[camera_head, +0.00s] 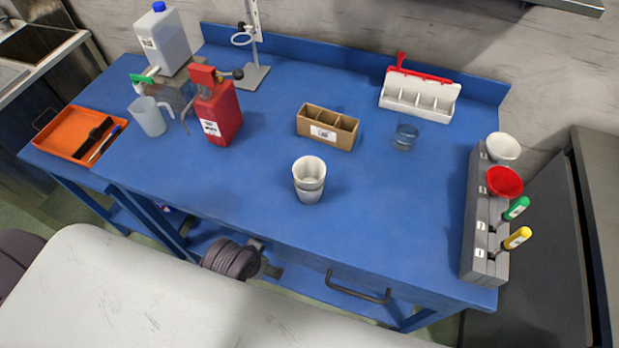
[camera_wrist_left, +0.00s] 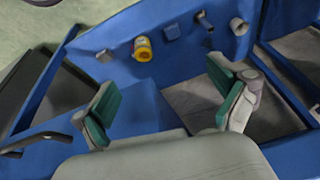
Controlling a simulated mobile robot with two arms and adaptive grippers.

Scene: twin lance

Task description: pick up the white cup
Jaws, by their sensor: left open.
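The white cup (camera_head: 310,172) stands upright near the middle front of the blue bench in the head view. A band partway down makes it look like two nested cups; I cannot tell for sure. My left gripper (camera_wrist_left: 162,78) shows in the left wrist view with its two green-padded fingers wide apart and nothing between them. It is not in the head view, and the cup cannot be made out in the wrist view. My right gripper is in neither view.
A brown divided box (camera_head: 327,128) stands behind the cup, with a blue glass (camera_head: 405,137) to the right. A red container (camera_head: 217,113) and a translucent jug (camera_head: 149,116) are at left. A grey rack (camera_head: 483,225) lines the right edge. Bench around the cup is clear.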

